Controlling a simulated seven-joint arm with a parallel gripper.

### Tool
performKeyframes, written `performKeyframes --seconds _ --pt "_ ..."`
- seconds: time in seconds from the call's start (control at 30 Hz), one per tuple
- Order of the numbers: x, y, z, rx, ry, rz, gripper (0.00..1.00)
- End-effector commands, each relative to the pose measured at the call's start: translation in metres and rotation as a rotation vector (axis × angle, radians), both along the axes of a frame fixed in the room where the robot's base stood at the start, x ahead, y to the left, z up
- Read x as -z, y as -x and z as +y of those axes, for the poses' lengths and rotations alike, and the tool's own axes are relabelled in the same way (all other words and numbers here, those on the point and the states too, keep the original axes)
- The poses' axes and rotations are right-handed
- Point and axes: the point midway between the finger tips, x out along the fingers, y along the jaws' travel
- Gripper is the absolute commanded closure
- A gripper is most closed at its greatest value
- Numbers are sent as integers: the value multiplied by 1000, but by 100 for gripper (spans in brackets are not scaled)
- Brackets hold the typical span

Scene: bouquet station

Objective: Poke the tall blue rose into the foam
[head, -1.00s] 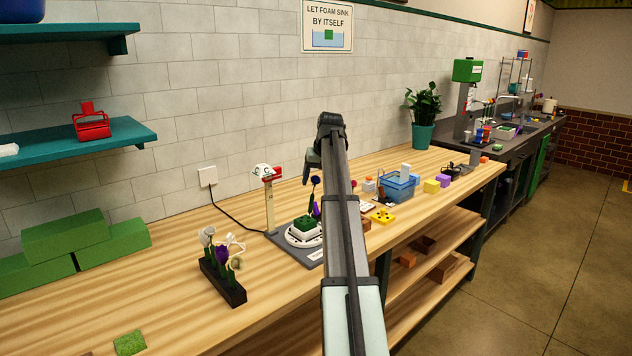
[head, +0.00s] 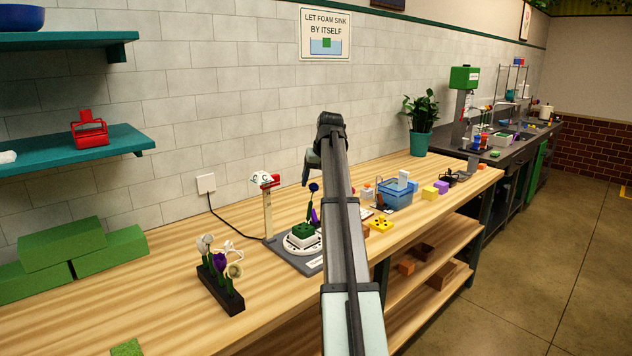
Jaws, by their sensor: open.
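The tall blue rose (head: 314,187) stands upright with a dark stem at the far side of the green foam block (head: 302,230). I cannot tell whether its stem is in the foam. The foam sits in a white holder on a round white plate (head: 301,245) on a dark grey base. My gripper (head: 308,176) is open, just above and left of the blue bloom, apart from it as far as I can see. A purple flower (head: 315,214) shows low beside the foam, partly hidden by my arm.
A black rack (head: 219,284) with white and purple flowers stands front left of the foam. A post with a red-and-white head (head: 264,181) rises left of it. A blue bin (head: 395,193) and yellow block (head: 381,224) lie right of my arm.

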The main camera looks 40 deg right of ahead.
Motion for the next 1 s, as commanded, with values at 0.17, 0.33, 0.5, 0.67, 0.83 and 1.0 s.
performKeyframes --seconds 0.17,0.33,0.5,0.67,0.83,1.0 --pt "0 0 0 0 0 0 20" --pt "0 0 0 0 0 0 4" --pt "0 0 0 0 0 0 3" --pt "0 0 0 0 0 0 3" --pt "-1 0 -1 3 2 -2 3" --pt "-22 6 -30 73 78 -34 3"
